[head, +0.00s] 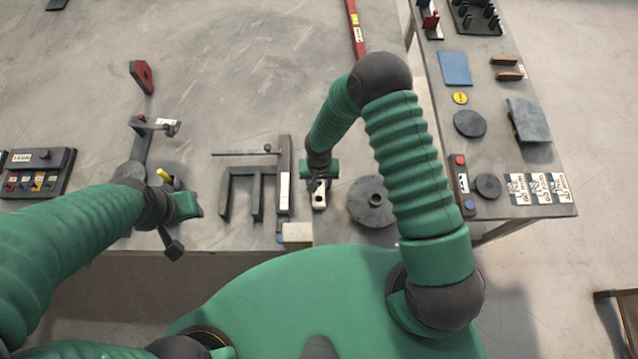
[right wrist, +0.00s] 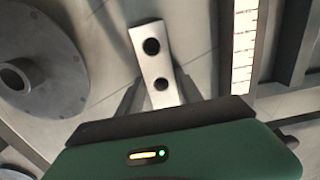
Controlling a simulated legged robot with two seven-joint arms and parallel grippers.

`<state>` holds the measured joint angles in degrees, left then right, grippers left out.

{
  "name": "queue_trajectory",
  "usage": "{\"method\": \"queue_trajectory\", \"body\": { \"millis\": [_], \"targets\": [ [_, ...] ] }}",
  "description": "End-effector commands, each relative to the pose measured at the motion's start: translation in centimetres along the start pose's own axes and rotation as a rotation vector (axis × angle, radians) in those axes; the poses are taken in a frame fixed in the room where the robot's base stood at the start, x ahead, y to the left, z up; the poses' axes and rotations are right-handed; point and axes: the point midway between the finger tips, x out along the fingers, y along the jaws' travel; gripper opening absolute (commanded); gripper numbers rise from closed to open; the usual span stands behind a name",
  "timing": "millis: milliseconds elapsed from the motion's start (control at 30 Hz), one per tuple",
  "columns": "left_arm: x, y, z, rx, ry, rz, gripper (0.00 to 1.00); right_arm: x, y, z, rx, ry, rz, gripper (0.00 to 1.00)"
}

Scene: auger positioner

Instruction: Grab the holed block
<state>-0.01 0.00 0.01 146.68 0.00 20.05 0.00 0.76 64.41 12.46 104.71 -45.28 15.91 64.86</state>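The holed block (head: 319,198) is a small pale metal block on the table, just below my right gripper in the head view. In the right wrist view the holed block (right wrist: 157,65) shows two dark round holes and lies tilted. My right gripper (right wrist: 159,78) has its fingers on either side of the block's near part, apart, with narrow gaps that are hard to judge. The right gripper (head: 318,180) points down over the block in the head view. My left gripper (head: 187,206) is over the table's front left; its fingers are hidden.
A dark fork-shaped frame (head: 250,190) and a bar with a white scale (head: 284,190) lie left of the block. A round grey disc with a hub (head: 371,201) lies close on its right. A side table (head: 545,198) at right holds several parts.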

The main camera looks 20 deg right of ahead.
Motion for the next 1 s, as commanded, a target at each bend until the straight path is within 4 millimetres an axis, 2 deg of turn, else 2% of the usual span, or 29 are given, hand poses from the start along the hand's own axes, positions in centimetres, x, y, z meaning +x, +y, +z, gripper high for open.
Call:
{"method": "queue_trajectory", "body": {
  "millis": [33, 300, 1000],
  "targets": [
    [0.00, -0.01, 0.00, 0.000, 0.000, 0.000, 0.36, -0.01, -0.02, -0.02, 0.000, 0.000, 0.000, 0.34],
    [0.00, -0.01, 0.00, 0.000, 0.000, 0.000, 0.36, -0.01, -0.05, -0.01, 0.000, 0.000, -0.001, 0.00],
    [0.00, -0.01, 0.00, 0.000, 0.000, 0.000, 0.36, -0.03, -0.07, -0.02, -0.001, 0.000, -0.001, 0.00]
  ]
}}
